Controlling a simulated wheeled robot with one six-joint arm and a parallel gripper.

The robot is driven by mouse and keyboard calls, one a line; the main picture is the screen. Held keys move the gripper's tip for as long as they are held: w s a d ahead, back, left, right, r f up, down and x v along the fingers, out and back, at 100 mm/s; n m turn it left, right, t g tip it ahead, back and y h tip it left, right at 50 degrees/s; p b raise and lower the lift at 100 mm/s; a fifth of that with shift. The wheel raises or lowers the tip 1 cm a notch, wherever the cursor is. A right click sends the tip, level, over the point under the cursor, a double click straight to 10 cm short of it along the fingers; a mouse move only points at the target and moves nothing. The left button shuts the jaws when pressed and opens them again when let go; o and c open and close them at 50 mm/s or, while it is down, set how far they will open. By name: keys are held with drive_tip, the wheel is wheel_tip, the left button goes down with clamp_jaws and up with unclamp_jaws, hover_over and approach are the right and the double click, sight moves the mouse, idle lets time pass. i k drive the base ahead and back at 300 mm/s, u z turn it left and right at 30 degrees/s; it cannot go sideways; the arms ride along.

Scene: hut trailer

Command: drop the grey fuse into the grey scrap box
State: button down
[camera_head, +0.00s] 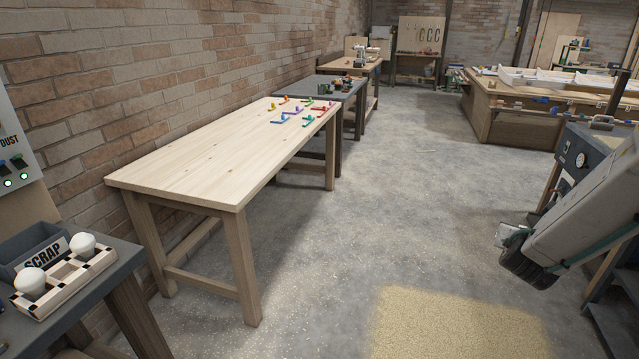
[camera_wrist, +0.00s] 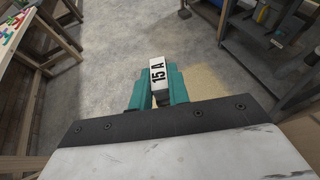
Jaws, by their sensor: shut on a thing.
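The fuse (camera_wrist: 157,76) has a white face marked "15 A" and a dark grey end. My gripper (camera_wrist: 158,88) is shut on it, with a teal finger on each side, above the floor in the wrist view. The colour of the fuse's other sides is hidden. The grey scrap box (camera_head: 24,243), with a white "SCRAP" label, stands at the far left of the head view on a dark bench. My arm is at the right of that view, well apart from the box.
A checkered tray (camera_head: 66,283) with two white knobs stands in front of the scrap box on the dark bench (camera_head: 97,284). A light wooden table (camera_head: 205,166) bears several coloured pieces. The floor (camera_head: 350,225) between the table and my arm is mostly clear.

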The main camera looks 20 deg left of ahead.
sight(47, 257)
drive_tip(key=i, duration=2)
drive_tip(key=u, duration=2.4)
